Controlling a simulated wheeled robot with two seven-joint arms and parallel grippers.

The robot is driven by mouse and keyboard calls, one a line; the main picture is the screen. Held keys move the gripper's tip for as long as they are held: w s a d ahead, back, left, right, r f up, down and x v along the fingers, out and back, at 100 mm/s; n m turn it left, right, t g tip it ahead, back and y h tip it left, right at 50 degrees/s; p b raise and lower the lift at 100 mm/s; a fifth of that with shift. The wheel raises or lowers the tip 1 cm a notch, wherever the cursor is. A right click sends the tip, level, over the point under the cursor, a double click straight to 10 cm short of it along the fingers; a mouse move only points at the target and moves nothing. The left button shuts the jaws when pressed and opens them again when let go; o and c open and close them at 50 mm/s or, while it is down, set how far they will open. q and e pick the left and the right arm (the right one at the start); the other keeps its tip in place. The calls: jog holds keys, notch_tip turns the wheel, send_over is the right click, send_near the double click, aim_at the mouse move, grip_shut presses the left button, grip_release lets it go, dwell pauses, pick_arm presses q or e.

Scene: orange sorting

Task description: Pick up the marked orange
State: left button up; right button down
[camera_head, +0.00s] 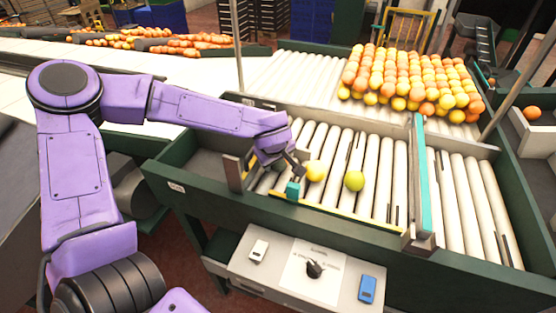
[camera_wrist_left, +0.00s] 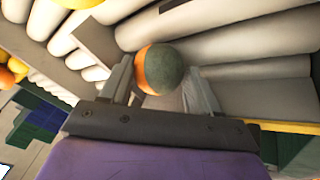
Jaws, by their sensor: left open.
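My left gripper (camera_head: 284,167) hangs low over the white rollers at the left end of the near conveyor section. It is open. In the left wrist view, a round fruit, part orange and part dull grey-green (camera_wrist_left: 162,70), sits between the two fingers of the left gripper (camera_wrist_left: 158,76). I cannot tell whether the fingers touch it. In the head view this fruit is mostly hidden by the gripper. A yellow fruit (camera_head: 316,171) lies just right of the gripper, and a yellow-green fruit (camera_head: 354,181) lies further right. My right gripper is not in view.
A dark green frame (camera_head: 330,222) edges the rollers. A teal-topped divider (camera_head: 418,170) stands to the right. Many oranges (camera_head: 410,80) crowd the rollers behind. A control panel (camera_head: 310,265) with a knob is in front. Bare rollers (camera_head: 385,180) lie before the divider.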

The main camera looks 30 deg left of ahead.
pick_arm(q)
jog(key=shift+s+r, duration=0.1)
jog(key=shift+s, duration=0.3)
jog(key=c, duration=0.7)
